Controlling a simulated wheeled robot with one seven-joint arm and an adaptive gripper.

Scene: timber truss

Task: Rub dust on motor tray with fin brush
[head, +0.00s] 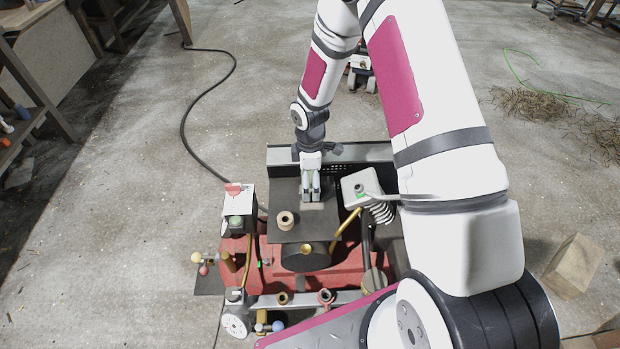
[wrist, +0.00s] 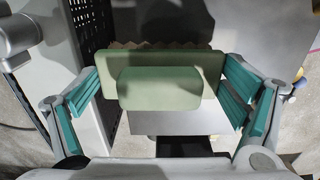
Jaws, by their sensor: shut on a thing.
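My gripper (head: 311,190) reaches down over the dark flat motor tray (head: 284,195) on top of the red machine. In the wrist view its teal-padded fingers stand either side of a pale green fin brush (wrist: 160,88) and are shut on it. A jagged tan edge shows along the brush's far side. The brush is hardly visible in the head view, behind the fingers. A lighter grey patch (wrist: 180,122) shows below the brush in the wrist view; I cannot tell whether it is dust. I cannot tell whether the brush touches the tray.
A wooden spool (head: 286,220) stands on the tray left of my gripper. A white finned block (head: 361,188) is close on the right. A perforated dark panel (wrist: 99,40) rises beside the tray. A red tank (head: 280,270) lies below. A black cable (head: 183,130) crosses the floor.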

